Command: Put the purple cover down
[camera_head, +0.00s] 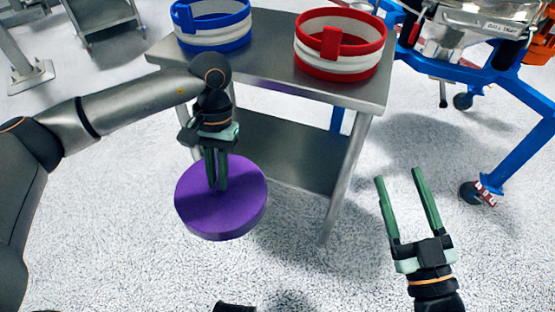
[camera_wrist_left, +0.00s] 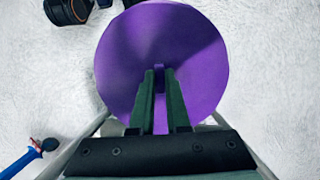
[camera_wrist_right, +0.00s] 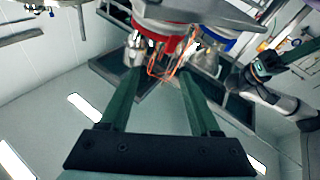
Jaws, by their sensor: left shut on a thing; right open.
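The purple cover (camera_head: 240,205) is a flat round disc with a small handle at its middle. My left gripper (camera_head: 217,188) points down and is shut on that handle, holding the cover in front of the steel table's left part. In the left wrist view the cover (camera_wrist_left: 125,60) fills the middle, with the left fingertips (camera_wrist_left: 160,75) closed at its centre handle. The floor shows around the cover there. My right gripper (camera_head: 400,178) is open and empty to the right, its fingers pointing up in the head view. The right wrist view shows its spread fingers (camera_wrist_right: 155,85) with nothing between them.
The steel table (camera_head: 262,82) has a lower shelf (camera_head: 285,150) and carries a blue ring (camera_head: 213,38) and a red ring (camera_head: 340,72). The table top between and in front of the rings is bare. A blue wheeled frame (camera_head: 510,155) stands at right.

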